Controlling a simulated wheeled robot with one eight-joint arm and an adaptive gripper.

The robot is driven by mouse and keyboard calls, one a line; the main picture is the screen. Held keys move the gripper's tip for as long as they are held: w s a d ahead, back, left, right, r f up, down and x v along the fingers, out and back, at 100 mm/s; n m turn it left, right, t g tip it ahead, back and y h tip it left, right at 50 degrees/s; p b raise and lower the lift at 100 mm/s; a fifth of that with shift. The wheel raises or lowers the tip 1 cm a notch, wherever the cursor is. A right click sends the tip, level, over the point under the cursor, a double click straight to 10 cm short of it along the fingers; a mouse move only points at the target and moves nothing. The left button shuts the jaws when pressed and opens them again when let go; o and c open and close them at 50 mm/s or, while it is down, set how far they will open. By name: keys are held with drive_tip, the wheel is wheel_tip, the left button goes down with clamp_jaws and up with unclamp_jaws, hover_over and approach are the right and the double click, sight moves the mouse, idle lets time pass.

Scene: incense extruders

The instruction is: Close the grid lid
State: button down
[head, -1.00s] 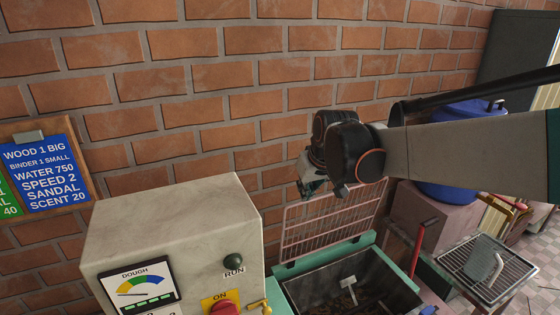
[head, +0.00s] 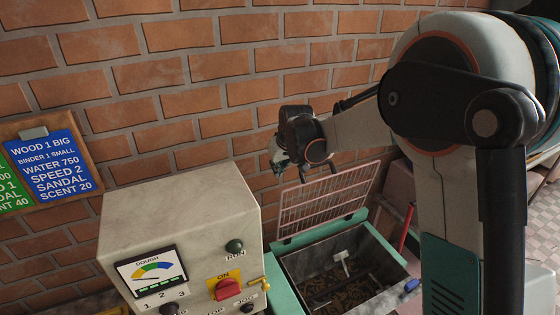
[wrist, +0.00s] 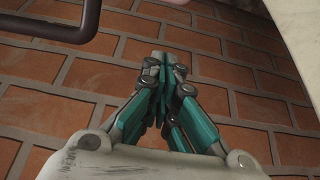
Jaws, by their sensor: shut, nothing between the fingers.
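The pink grid lid (head: 326,197) stands open in the head view, raised at the back of a green-rimmed bin and leaning toward the brick wall. The bin (head: 290,291) below it is uncovered, with dark brown material and a pale T-shaped tool (head: 342,262) inside. My gripper (head: 279,168) is above the lid's upper left corner, close to the wall; I cannot tell whether it touches the lid. In the wrist view, my gripper (wrist: 163,62) has its teal fingers together with nothing between them, facing the bricks.
The control box (head: 180,225) with its dial and red button stands left of the bin. The brick wall (head: 225,110) is close behind. A dark bar (wrist: 60,28) crosses the upper left of the wrist view. A red handle (head: 407,228) stands right of the bin.

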drive_tip(key=s+f, duration=0.1)
drive_tip(key=s+d+f, duration=0.1)
drive_tip(key=shift+s+f+p, duration=0.3)
drive_tip(key=shift+f+p, duration=0.05)
drive_tip(key=shift+f, duration=0.05)
drive_tip(key=shift+s, duration=0.1)
